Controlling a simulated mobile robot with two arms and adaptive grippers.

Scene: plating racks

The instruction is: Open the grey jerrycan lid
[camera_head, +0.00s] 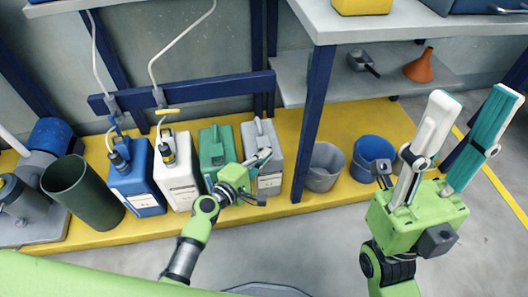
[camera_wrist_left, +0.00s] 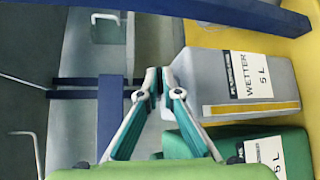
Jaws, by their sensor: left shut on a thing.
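The grey jerrycan (camera_head: 271,183) stands on the yellow platform at the right end of the jerrycan row. In the left wrist view the grey jerrycan (camera_wrist_left: 215,72) carries a "WETTER 5 L" label and a yellow stripe. My left gripper (camera_head: 263,157) is at its top; in the left wrist view the fingertips (camera_wrist_left: 161,76) come together at the jerrycan's top end. It is shut on the grey lid, which is mostly hidden by the fingers. My right gripper (camera_head: 477,98) is raised at the right, its fingers wide apart and empty.
A green jerrycan (camera_head: 215,146) stands close beside the grey one, then a white (camera_head: 176,185) and a blue jerrycan (camera_head: 136,186) with hoses. A blue shelf post (camera_head: 315,115) is just right. Grey (camera_head: 323,168) and blue buckets (camera_head: 373,153) stand beyond it.

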